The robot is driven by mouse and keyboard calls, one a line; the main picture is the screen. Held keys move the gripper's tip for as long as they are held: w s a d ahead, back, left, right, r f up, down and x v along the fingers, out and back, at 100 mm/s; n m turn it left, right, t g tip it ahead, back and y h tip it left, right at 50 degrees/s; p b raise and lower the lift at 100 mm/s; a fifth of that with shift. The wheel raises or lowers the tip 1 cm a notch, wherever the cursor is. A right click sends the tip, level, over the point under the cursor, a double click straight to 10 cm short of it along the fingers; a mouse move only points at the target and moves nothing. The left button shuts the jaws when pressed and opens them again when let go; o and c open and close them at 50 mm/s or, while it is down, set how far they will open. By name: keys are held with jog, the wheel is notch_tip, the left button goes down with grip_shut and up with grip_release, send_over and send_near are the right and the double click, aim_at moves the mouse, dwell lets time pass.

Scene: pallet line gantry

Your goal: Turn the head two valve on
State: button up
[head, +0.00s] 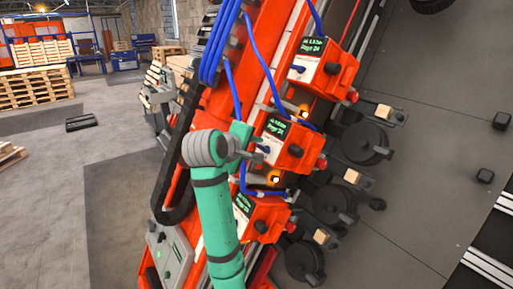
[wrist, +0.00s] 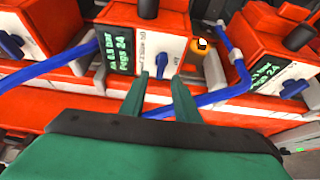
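Three orange heads with green displays sit along the sloping red gantry beam (head: 262,62). The middle head (head: 292,145) shows its white front plate and a small blue valve handle (wrist: 162,62). In the wrist view this handle stands roughly upright in the picture, just beyond and between my fingertips. My gripper (wrist: 162,78) has its two green fingers apart and nothing between them that I can see held. Whether a finger touches the handle I cannot tell. In the head view my gripper (head: 250,144) is at the middle head's front, and my arm hides part of the beam.
The upper head (head: 322,72) and lower head (head: 262,218) flank the middle one closely. Blue hoses (wrist: 50,66) cross in front of the beam near my fingers. Small amber lamps (head: 276,179) sit between heads. Grey floor (head: 50,170) is open at left, with stacked pallets (head: 35,88) behind.

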jog(key=v, duration=0.8)
